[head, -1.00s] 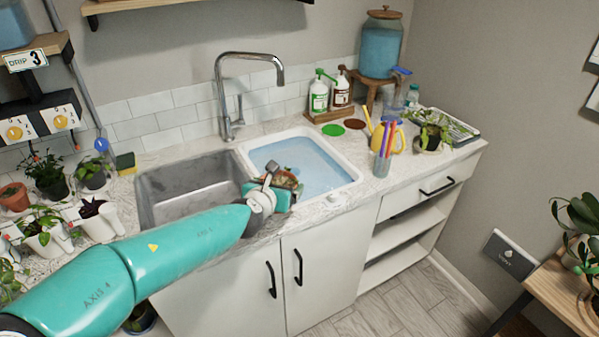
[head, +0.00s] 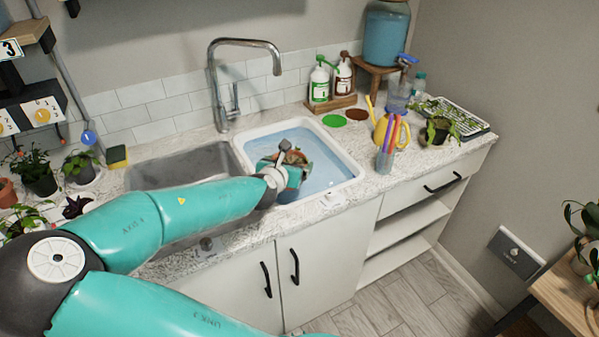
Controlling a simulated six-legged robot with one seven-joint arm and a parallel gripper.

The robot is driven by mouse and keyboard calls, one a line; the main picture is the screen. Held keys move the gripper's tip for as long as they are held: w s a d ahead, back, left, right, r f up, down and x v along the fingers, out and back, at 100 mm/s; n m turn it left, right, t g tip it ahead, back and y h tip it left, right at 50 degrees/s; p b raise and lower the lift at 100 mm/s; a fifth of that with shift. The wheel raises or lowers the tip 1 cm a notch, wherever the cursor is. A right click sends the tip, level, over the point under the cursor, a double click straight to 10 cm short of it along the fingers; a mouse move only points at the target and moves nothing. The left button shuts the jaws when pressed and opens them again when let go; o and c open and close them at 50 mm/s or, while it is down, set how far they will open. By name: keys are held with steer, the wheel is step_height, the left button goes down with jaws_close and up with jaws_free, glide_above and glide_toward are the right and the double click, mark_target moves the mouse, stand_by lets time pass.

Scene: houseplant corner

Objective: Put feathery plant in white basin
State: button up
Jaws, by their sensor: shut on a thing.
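The white basin (head: 352,160) is set in the counter right of the steel sink, with pale blue water in it. My gripper (head: 289,162) is over the left part of the basin and shut on a small potted plant (head: 293,157). Only a brownish, terracotta-like rim and bits of green show past the jaws. The gripper hides most of this plant, so I cannot tell if its leaves are feathery, or whether it touches the water.
More pots (head: 38,172) crowd the left.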

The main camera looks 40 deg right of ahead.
steer(key=shift+w+d+f, duration=0.6)
steer(key=shift+d+f, duration=0.65)
steer(key=shift+f, duration=0.5)
steer(key=shift+w+d+f, duration=0.65)
steer(key=shift+d+f, duration=0.65)
steer(key=shift+f, duration=0.4)
steer(key=shift+w+d+f, duration=0.6)
steer(key=shift+d+f, duration=0.65)
steer(key=shift+f, duration=0.5)
steer(key=shift+f, duration=0.1)
steer(key=o, duration=1.1)
steer(key=shift+f, duration=0.1)
steer(key=shift+c, duration=0.2)
steer(key=shift+a+r, duration=0.2)
steer(key=shift+r, duration=0.05)
steer(key=v, duration=1.1)
steer(key=shift+s+a, duration=0.2)
steer(key=shift+s, duration=0.15)
